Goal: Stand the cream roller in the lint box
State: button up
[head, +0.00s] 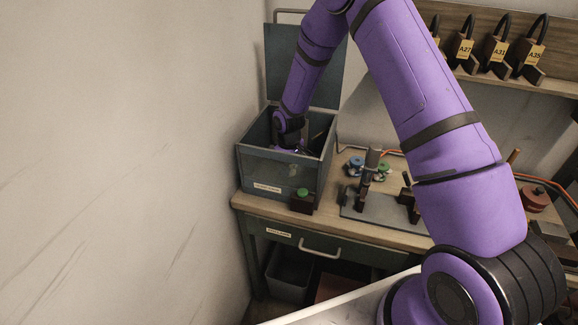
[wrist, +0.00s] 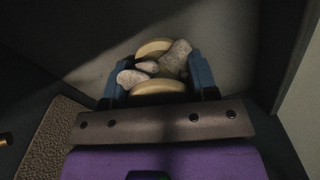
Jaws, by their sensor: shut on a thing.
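My gripper (head: 290,147) reaches down inside the open grey-green lint box (head: 262,165) in the head view; the box walls hide its fingertips. In the wrist view, the blue fingers of my gripper (wrist: 155,72) are shut on the cream roller (wrist: 158,87). The roller shows as two cream rounded ends with pale grey, speckled lumps between them. Its lower part is hidden, and I cannot tell whether it touches the box floor. The box lid (head: 305,62) stands raised at the back.
A small dark block with a green button (head: 302,192) stands before the box. To its right on the wooden bench (head: 395,235) is a dark fixture plate (head: 385,212) with posts. A wall is close on the left.

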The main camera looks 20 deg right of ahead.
jog(key=shift+f, duration=0.1)
jog(key=o, duration=0.9)
jog(key=shift+o, duration=0.2)
notch_tip(320, 180, up, 12)
jog(key=shift+r, duration=0.2)
jog(key=s+d+r+m+t, duration=0.1)
jog(key=s+r, duration=0.3)
jog(key=r, duration=0.3)
jog(key=s+d+r+m+t, duration=0.1)
jog(key=s+d+r, duration=0.1)
jog(key=s+r, duration=0.45)
jog(key=s+d+r+m, duration=0.1)
jog(key=s+r, duration=0.1)
jog(key=r, duration=0.7)
jog(key=s+d+r+m+t, duration=0.1)
jog(key=s+r, duration=0.3)
jog(key=s, duration=0.8)
jog(key=s+d+r+m+t, duration=0.1)
jog(key=s+r+m+t, duration=0.1)
jog(key=s, duration=1.1)
notch_tip(320, 180, up, 2)
jog(key=shift+d+r+m, duration=0.2)
jog(key=shift+d+m, duration=0.2)
jog(key=shift+m, duration=0.2)
